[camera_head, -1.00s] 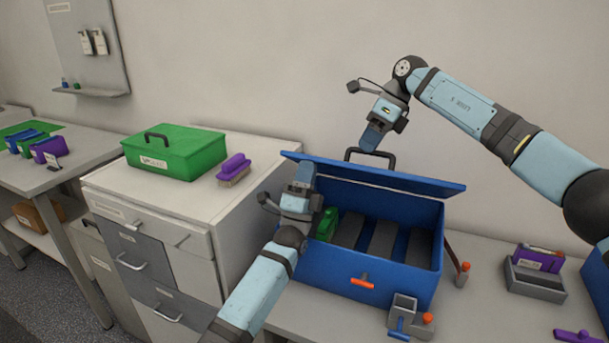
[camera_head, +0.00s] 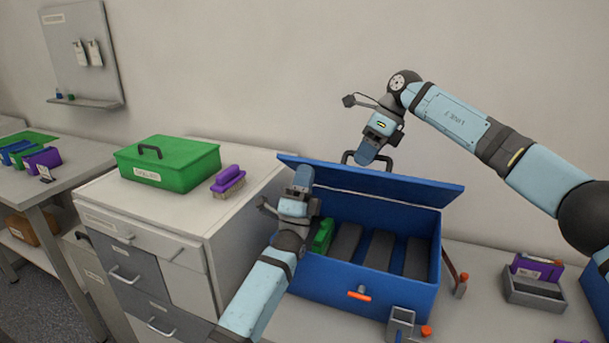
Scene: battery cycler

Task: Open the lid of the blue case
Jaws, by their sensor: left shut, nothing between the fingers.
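The blue case (camera_head: 330,281) stands on the bench with its lid (camera_head: 375,188) raised and tilted back. The lid's dark handle (camera_head: 386,159) shows at the lid's far edge. Inside the case are a green item (camera_head: 321,236) and several dark grey blocks (camera_head: 378,249). My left gripper (camera_head: 301,182) is shut and empty at the left end of the case, by the raised lid; whether it touches the lid is unclear. My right gripper (camera_head: 368,153) is above and behind the lid, close to the handle; its fingers are too small and overlapped to judge.
A green case (camera_head: 165,160) and a purple brush (camera_head: 228,180) sit on the white cabinet at left. A grey holder (camera_head: 399,325) with an orange-tipped part stands before the blue case. A grey tray (camera_head: 533,290) with a purple item is at right.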

